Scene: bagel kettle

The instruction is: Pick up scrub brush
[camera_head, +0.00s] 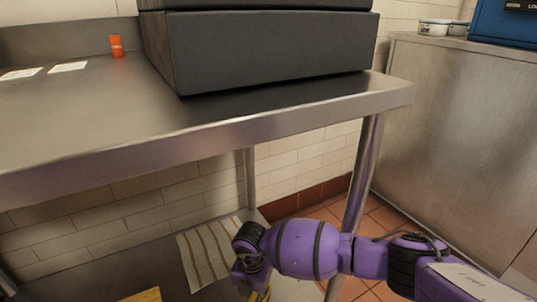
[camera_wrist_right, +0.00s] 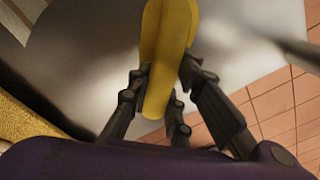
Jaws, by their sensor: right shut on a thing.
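The scrub brush (camera_wrist_right: 168,50) shows in the right wrist view as a smooth yellow body, upright in the picture. Its upper end runs out of the frame and no bristles are visible. My right gripper (camera_wrist_right: 164,82) has its dark fingers closed on both sides of the yellow body. In the head view the right arm reaches down at the bottom centre, and only a sliver of yellow shows at the gripper (camera_head: 258,296). My left gripper is not in view.
A steel table (camera_head: 120,130) with a dark box (camera_head: 275,50) stands above a lower shelf. A striped sheet (camera_head: 214,255) and a yellow object (camera_head: 143,295) lie on that shelf. A table leg (camera_head: 360,175) stands close to my right arm. A steel cabinet (camera_head: 460,130) is at right.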

